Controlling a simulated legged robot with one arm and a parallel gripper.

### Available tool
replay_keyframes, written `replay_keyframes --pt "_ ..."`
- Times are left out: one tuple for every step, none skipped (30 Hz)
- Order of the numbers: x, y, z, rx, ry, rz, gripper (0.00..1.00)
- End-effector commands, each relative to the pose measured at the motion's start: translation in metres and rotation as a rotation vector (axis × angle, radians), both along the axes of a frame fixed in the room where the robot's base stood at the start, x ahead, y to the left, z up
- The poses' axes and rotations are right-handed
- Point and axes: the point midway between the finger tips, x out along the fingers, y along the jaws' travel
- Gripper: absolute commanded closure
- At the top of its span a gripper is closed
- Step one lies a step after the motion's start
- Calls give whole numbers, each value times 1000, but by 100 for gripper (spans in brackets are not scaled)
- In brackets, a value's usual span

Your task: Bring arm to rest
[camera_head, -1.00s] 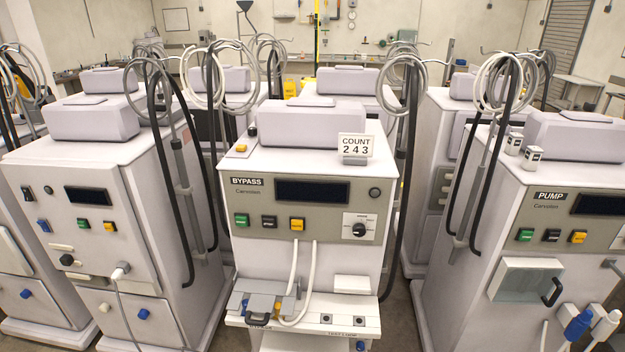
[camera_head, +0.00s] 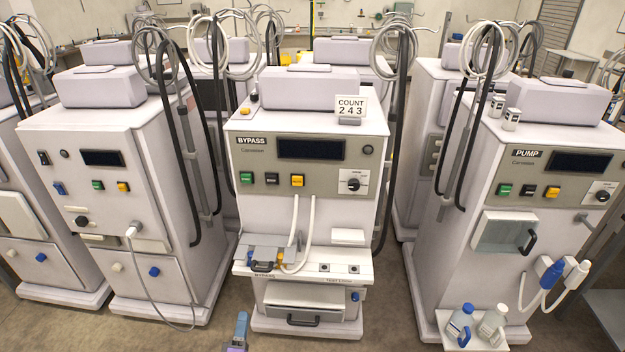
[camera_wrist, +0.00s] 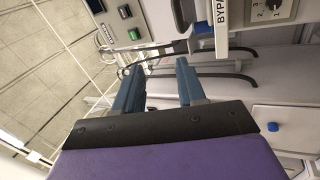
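My gripper (camera_head: 238,335) shows at the bottom edge of the head view, low in front of the middle machine marked BYPASS (camera_head: 300,210). In the wrist view my gripper (camera_wrist: 160,80) has its two blue fingers apart with a clear gap between them. Nothing is visibly held. Dark curved bars and a pale machine front lie beyond the fingertips, and the picture is turned on its side. Most of my arm is hidden below the head view.
A PUMP machine (camera_head: 530,190) stands at the right, with two small bottles on its low front shelf (camera_head: 520,335). Another machine (camera_head: 110,190) stands at the left with a hanging cable. The BYPASS front shelf (camera_head: 350,268) juts forward. Grey floor (camera_head: 400,320) is free in front.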

Motion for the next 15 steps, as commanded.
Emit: replay_keyframes --pt "7 2 5 21 14 2 60" --pt "11 3 6 34 25 7 60" --pt "16 4 7 53 45 13 60" --pt "20 5 8 65 60 16 60" --pt "25 6 10 81 73 21 60" --pt "30 7 13 102 92 27 60" --pt "36 9 16 121 109 33 60" --pt "41 10 18 139 129 38 60" --pt "48 11 21 166 155 45 60" --pt "54 12 24 188 176 53 60" --pt "60 13 27 215 201 60 60" --pt "70 15 34 252 233 69 60" --pt "76 16 37 280 261 78 60" --pt "83 17 43 311 286 85 60" --pt "91 18 49 348 322 97 60"
